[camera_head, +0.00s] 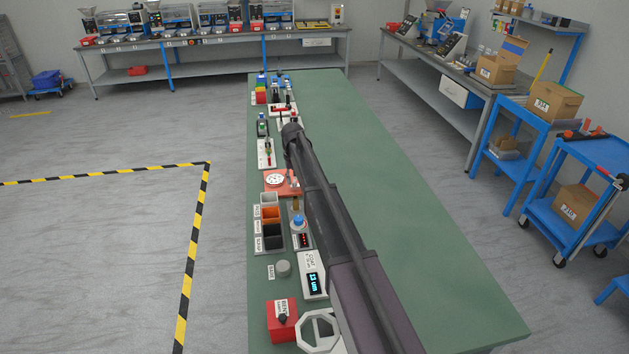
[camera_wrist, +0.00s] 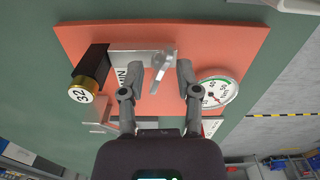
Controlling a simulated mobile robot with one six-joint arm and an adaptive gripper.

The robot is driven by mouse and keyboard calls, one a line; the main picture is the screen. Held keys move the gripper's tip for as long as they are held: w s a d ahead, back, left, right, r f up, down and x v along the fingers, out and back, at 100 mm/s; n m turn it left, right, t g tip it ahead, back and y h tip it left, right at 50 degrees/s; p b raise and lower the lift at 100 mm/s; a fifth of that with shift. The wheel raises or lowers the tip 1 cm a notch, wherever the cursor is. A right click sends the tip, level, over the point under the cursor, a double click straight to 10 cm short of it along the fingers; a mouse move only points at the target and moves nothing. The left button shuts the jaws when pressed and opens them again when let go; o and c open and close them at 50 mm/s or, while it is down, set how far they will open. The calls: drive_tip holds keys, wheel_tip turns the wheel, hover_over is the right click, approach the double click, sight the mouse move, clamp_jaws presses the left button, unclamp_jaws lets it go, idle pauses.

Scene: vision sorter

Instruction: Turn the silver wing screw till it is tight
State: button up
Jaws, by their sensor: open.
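The silver wing screw (camera_wrist: 161,64) stands up from an orange plate (camera_wrist: 225,42) in the wrist view, beside a flat silver strip (camera_wrist: 135,62) with partly hidden lettering. My gripper (camera_wrist: 156,80) is open, with one finger on each side of the wing screw. The right finger is close to it; I cannot tell whether they touch. A round white gauge (camera_wrist: 217,91) with a red needle and a green band sits to the right. The orange plate also shows in the head view (camera_head: 272,191), where my arm hides part of it and my gripper is not clearly visible.
A black cylinder (camera_wrist: 92,68) with a brass cap marked 32 stands on the plate's left. In the head view, several bins (camera_head: 269,228) and a blue-topped device (camera_head: 299,224) stand nearer on the green table (camera_head: 455,290). The table's right side is clear.

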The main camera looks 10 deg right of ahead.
drive_tip(key=n, duration=1.2)
drive_tip(key=shift+d, duration=0.1)
wheel_tip(320, 180, up, 14)
drive_tip(key=p, duration=1.4)
drive_tip(key=s+d+f+n+b, duration=0.1)
drive_tip(key=s+d, duration=0.3)
drive_tip(key=s, duration=1.5)
drive_tip(key=shift+n, duration=0.8)
drive_tip(key=shift+w, duration=0.15)
drive_tip(key=m+t+y+b, duration=0.15)
drive_tip(key=m+t, duration=0.25)
drive_tip(key=m, duration=0.8)
approach(295, 179)
drive_tip(key=shift+s+d+r, duration=0.15)
drive_tip(key=shift+s+r, duration=0.55)
drive_tip(key=shift+r, duration=0.3)
drive_tip(key=shift+s+d+r, duration=0.1)
drive_tip(key=shift+s+r, duration=0.6)
drive_tip(key=shift+r, duration=0.3)
